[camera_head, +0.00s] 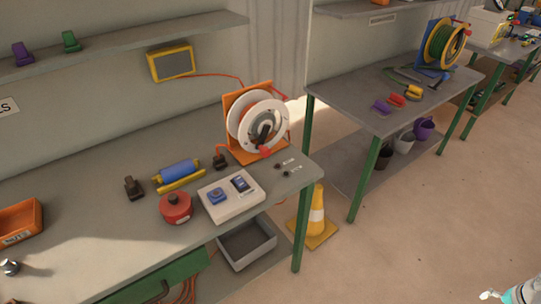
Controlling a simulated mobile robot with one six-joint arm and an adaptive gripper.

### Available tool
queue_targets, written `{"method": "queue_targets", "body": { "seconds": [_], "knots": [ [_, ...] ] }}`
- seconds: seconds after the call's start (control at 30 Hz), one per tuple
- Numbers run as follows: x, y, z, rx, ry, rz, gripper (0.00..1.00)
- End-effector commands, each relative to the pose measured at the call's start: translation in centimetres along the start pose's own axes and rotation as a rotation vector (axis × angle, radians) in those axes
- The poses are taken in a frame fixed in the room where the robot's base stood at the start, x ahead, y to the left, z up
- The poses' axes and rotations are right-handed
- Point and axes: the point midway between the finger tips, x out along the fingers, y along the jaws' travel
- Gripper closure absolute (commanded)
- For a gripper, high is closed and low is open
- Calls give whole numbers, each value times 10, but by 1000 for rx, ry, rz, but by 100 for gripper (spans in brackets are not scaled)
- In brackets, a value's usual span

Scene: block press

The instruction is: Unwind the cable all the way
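A cable reel with white flanges (258,122) stands upright on an orange frame (235,100) at the right end of the near bench. It has a dark crank-like part at its middle and a red piece at its foot. Red-orange cable shows by its right side; how much is wound between the flanges is hard to tell. A second reel with yellow-green cable (441,44) stands on a blue frame (424,65) on the far bench. A white and teal piece of my arm (520,292) shows at the bottom right corner, far from both reels. My gripper is not clearly seen.
The near bench (90,195) holds a white box with devices (231,197), a red round pot (175,208), a blue roller (179,170) and an orange bin (18,222). A traffic cone (316,216) stands between the benches. The floor (410,235) at right is clear.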

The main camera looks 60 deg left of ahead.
Motion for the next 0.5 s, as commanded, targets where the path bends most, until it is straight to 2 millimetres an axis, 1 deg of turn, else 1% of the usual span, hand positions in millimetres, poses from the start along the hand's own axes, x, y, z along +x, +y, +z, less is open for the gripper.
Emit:
{"method": "queue_targets", "body": {
  "seconds": [0.03, 0.17, 0.2, 0.27, 0.3, 0.33, 0.4, 0.47, 0.5],
  "knots": [
    [11, -19, -4, 10, 9, -37, 12],
    [25, -71, -11, 64, 28, -153, 12],
    [29, -87, -13, 82, 31, -190, 12],
    [34, -112, -14, 110, 31, -245, 12],
    [38, -128, -13, 130, 28, -282, 12],
    [40, -141, -13, 146, 25, -311, 12],
    [45, -169, -12, 183, 14, -375, 12],
    [48, -194, -10, 216, 0, -429, 12],
    [50, -210, -8, 238, -12, -465, 12]
  ]
}}
